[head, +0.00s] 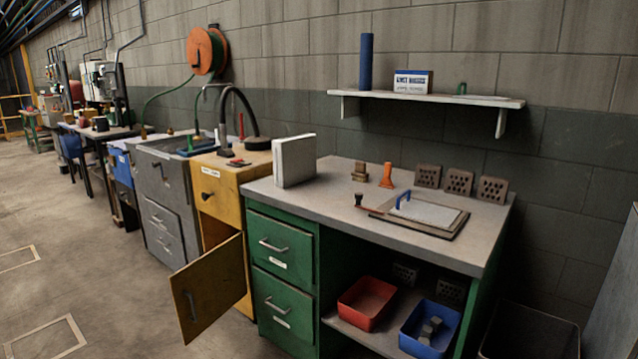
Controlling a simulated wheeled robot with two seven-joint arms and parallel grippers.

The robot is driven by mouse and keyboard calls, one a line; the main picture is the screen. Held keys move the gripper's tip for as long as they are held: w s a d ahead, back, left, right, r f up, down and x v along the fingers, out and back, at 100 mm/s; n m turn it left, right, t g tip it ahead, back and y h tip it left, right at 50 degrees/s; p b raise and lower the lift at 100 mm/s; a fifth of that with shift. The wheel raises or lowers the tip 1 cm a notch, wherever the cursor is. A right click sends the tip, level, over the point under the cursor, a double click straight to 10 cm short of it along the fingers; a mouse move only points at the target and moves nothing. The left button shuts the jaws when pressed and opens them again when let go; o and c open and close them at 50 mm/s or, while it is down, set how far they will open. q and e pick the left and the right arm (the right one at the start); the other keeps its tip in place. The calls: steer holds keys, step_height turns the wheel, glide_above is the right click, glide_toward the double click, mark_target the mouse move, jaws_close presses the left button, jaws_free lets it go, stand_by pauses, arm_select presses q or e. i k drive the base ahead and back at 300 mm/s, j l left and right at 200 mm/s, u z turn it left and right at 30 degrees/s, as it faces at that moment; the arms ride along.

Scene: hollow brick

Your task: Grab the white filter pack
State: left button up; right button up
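A white, box-shaped pack (298,161), which looks like the filter pack, stands upright on the left end of the green workbench's grey top (335,192). Its broad pale face and a narrower greyish side face show. Nothing touches it from above, and there is free space between it and the brass-coloured piece to its right. Neither of my grippers is in the head view.
An orange tool (387,176), several hollow bricks (458,182) and a board with a blue-handled plate (424,212) are on the bench. A wall shelf (440,99) hangs above. A yellow cabinet door (208,288) stands open at front left. Red (366,303) and blue (430,328) bins sit below.

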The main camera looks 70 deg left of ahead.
mark_target(294, 158)
steer(key=u, duration=2.45)
